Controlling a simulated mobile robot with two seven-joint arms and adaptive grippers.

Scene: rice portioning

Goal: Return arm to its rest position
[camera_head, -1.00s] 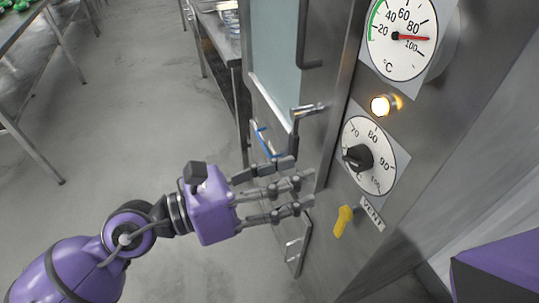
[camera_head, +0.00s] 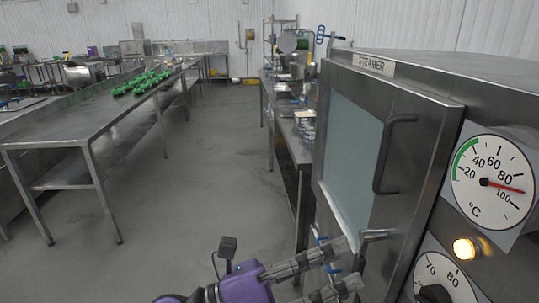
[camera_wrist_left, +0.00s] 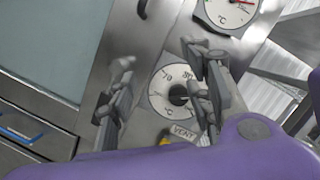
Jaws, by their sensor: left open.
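My left gripper (camera_head: 338,268) is at the bottom of the head view, in front of the lower part of the steamer (camera_head: 445,105). In the left wrist view its fingers (camera_wrist_left: 160,90) are spread open with nothing between them. The control dial (camera_wrist_left: 175,92) and the VENT label (camera_wrist_left: 182,132) show on the panel beyond the fingers. In the head view the dial (camera_head: 440,288) is cut off by the bottom edge. Only a bit of the yellow vent lever shows, at the bottom of the wrist view. My right gripper is not in view.
The steamer door (camera_head: 350,150) is shut, with its handle (camera_head: 393,150) standing out. A temperature gauge (camera_head: 492,185) and a lit lamp (camera_head: 465,249) are at the right. A long steel table (camera_head: 75,125) with green items stands left. The aisle floor (camera_head: 210,160) is clear.

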